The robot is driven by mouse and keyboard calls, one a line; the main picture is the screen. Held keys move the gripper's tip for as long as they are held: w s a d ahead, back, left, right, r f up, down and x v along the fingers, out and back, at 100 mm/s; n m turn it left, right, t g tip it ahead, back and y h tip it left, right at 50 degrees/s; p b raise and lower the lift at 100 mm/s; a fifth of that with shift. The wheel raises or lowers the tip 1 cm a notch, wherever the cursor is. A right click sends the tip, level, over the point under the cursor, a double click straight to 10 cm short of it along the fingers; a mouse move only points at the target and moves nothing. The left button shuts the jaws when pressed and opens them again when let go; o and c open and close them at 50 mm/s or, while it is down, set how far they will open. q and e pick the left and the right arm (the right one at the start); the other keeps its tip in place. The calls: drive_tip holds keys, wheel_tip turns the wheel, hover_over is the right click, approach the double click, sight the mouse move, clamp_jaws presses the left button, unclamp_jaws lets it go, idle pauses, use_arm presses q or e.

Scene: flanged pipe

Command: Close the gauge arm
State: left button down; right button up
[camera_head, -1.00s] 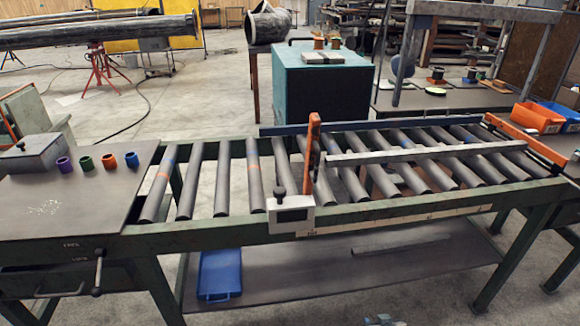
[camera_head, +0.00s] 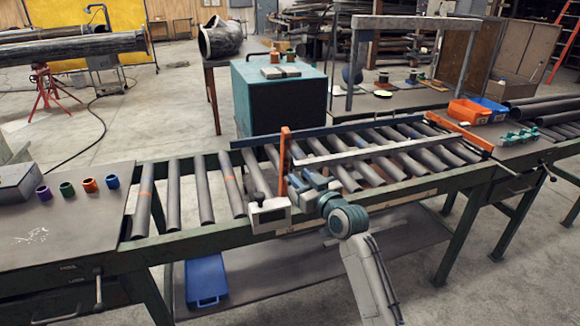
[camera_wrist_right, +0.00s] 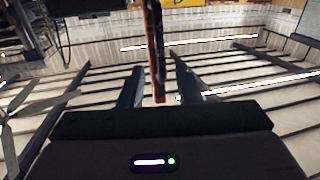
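The gauge arm (camera_head: 284,150) is an orange upright bar. It rises from the roller conveyor beside a white gauge box (camera_head: 270,213) with a dark display and a black knob, on the front rail. My right gripper (camera_head: 297,183) is just right of the bar's lower part. In the right wrist view the orange-edged bar (camera_wrist_right: 155,45) stands between the two dark fingers of this gripper (camera_wrist_right: 158,88), with a gap visible on both sides. The gripper looks open. Whether it touches the bar cannot be told. My left gripper is out of view.
The roller conveyor (camera_head: 205,190) runs across the scene, with a long grey bar (camera_head: 365,155) above its rollers and an orange end stop (camera_head: 458,130) at right. Several coloured rings (camera_head: 90,185) stand on the left bench. A blue tray (camera_head: 205,278) lies below.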

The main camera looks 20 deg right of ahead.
sight(292, 170)
drive_tip(key=p+x, duration=0.1)
drive_tip(key=x, duration=0.3)
drive_tip(key=shift+w+a+r, duration=0.15)
drive_tip(key=shift+a+r, duration=0.05)
drive_tip(key=shift+w+f, duration=0.15)
drive_tip(key=shift+w, duration=0.55)
drive_tip(key=shift+a, duration=0.1)
drive_tip(key=shift+c, duration=0.4)
clamp_jaws()
